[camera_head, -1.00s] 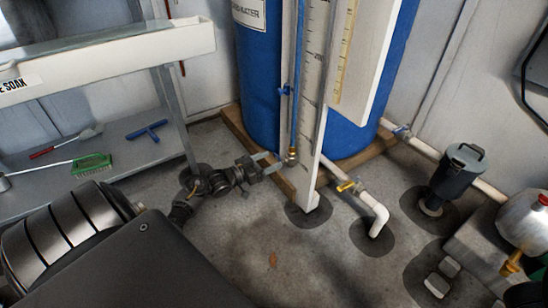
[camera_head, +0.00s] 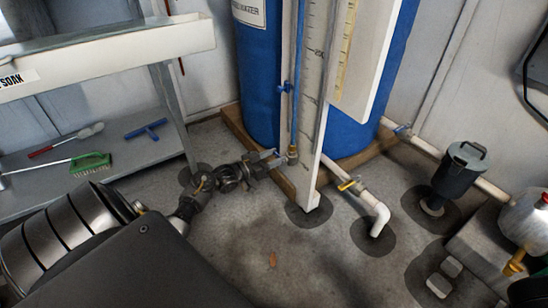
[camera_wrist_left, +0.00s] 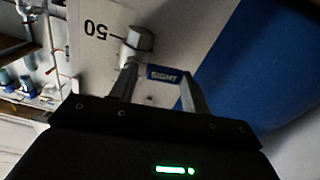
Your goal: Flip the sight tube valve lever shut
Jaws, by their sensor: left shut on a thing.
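In the left wrist view, the blue valve lever (camera_wrist_left: 164,74) marked "SIGHT" lies between my fingers, beside a metal valve body (camera_wrist_left: 138,42). My left gripper (camera_head: 274,158) is at the valve's left side; in the left wrist view the gripper (camera_wrist_left: 160,82) is shut on the lever. In the head view the lever is mostly hidden by the fingers. My right gripper is out of view.
A blue tank (camera_head: 258,90) stands on a wooden base (camera_head: 232,124). A grey shelf (camera_head: 120,158) with brushes is at left.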

